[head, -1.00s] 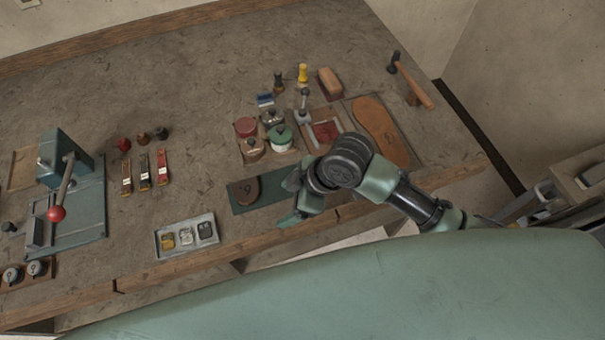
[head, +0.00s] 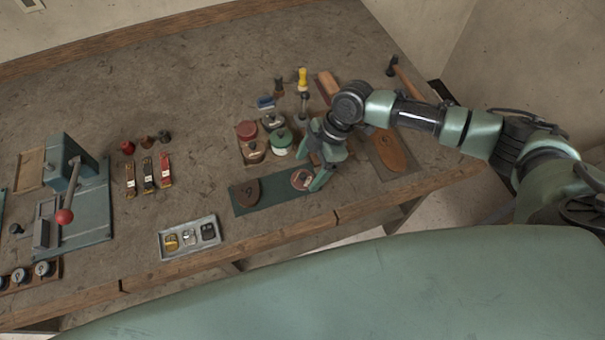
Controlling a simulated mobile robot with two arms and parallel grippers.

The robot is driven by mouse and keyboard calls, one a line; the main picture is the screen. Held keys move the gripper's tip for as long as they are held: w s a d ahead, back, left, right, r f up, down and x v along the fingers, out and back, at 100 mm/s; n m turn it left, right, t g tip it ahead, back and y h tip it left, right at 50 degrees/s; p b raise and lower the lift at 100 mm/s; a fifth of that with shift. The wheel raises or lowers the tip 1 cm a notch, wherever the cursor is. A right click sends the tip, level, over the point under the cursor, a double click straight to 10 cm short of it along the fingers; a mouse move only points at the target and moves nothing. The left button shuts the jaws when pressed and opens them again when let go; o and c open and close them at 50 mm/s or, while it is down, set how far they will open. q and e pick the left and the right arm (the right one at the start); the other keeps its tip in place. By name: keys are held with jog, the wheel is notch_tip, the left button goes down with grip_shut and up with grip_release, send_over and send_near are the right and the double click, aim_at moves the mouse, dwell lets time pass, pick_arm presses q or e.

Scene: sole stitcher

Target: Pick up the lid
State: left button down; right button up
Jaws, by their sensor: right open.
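Several small lidded pots stand in a cluster at the middle right of the bench: a red one (head: 246,130), a dark one (head: 272,121), a green one (head: 281,142) and a brown one (head: 253,151). Each top looks like a lid with a small knob or disc; I cannot tell which lid is meant. A small round reddish disc (head: 301,180) lies on the right end of the dark green mat (head: 270,199). My right gripper (head: 308,167) is open and empty, just right of the green pot and above the disc. My left gripper is not in view.
A grey tray (head: 205,237) with small buckles sits near the front edge. A press with a red-knobbed lever (head: 65,215) stands at left. Behind the pots are upright tools (head: 302,78) and a hammer (head: 405,75).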

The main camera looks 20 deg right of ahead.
aim_at(302, 178)
jog(key=shift+x, duration=1.25)
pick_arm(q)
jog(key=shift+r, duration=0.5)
pick_arm(e)
jog(key=c, duration=1.4)
jog(key=shift+r, duration=0.1)
